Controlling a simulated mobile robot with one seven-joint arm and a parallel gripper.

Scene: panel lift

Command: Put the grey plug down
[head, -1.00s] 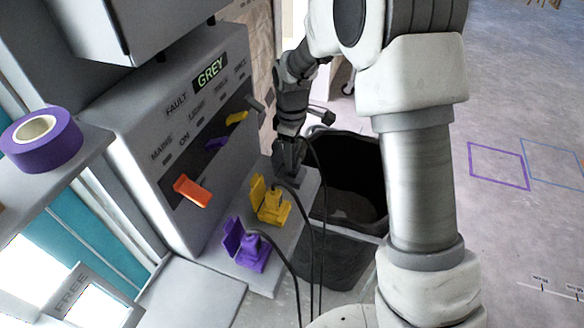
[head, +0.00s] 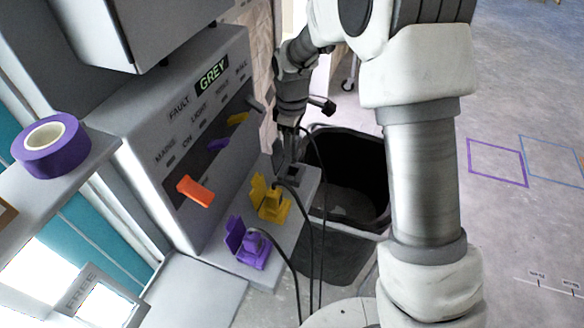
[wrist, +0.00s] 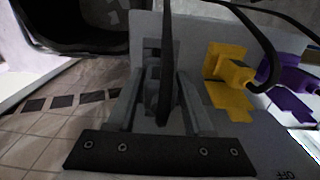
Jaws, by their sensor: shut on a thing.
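The grey plug (wrist: 152,97) is between the two fingers of my gripper (wrist: 160,105) in the wrist view, with a black cable rising in front of it. My gripper is shut on it. In the head view my gripper (head: 285,160) is above and beside the grey socket (head: 293,178) at the far end of the socket ledge. The socket shows a dark opening there. The plug is mostly hidden by the fingers in the head view, and I cannot tell whether it touches the ledge.
A yellow plug (head: 271,205) and a purple plug (head: 252,248) sit in sockets on the ledge (head: 225,246), with black cables trailing. A dark bin (head: 345,240) stands right of it. The panel has coloured levers and a display (head: 211,75) reading GREY. Purple tape (head: 50,146) lies on a shelf.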

